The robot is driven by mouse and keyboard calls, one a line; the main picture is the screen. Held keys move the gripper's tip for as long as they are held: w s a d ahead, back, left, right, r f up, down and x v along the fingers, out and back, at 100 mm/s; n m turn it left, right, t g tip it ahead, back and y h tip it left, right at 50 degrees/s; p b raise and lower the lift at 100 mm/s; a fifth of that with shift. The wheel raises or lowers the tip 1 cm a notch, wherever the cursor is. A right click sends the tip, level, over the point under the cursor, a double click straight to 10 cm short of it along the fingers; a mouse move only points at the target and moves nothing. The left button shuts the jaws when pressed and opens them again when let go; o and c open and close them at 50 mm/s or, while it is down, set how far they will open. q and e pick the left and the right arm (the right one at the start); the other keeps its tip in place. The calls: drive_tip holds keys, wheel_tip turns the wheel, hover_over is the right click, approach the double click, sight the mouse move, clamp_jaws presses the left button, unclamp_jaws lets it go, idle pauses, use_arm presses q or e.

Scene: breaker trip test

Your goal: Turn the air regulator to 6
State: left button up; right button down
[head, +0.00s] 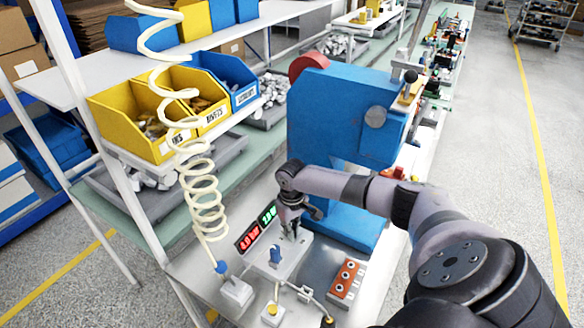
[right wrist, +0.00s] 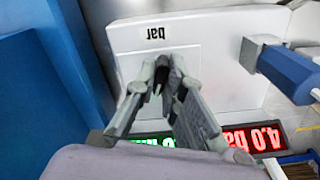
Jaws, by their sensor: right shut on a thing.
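My right gripper (head: 291,230) reaches down onto the light panel (head: 290,262) of the regulator on the bench. In the right wrist view, the gripper (right wrist: 165,70) has its fingers close together on a small dark knob at the panel, mostly hidden between them. A digital display (head: 257,227) beside the panel has red and green digits. In the right wrist view the red display (right wrist: 255,140) reads 4.0 bar; the green part is partly hidden. My left gripper is not in view.
A large blue press (head: 335,115) stands just behind. A coiled cream hose (head: 205,190) hangs at left. Yellow bins (head: 140,125) are on the shelf.

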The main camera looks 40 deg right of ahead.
idle(0.4)
drive_tip(key=shift+r+m+p, duration=0.15)
drive_tip(key=shift+m+p, duration=0.35)
drive_tip(key=shift+p, duration=0.15)
drive_tip(key=shift+m+p, duration=0.4)
drive_tip(key=shift+m, duration=0.2)
drive_tip(key=shift+m+p, duration=0.5)
drive_tip(key=shift+p, duration=0.15)
drive_tip(key=shift+m, duration=0.5)
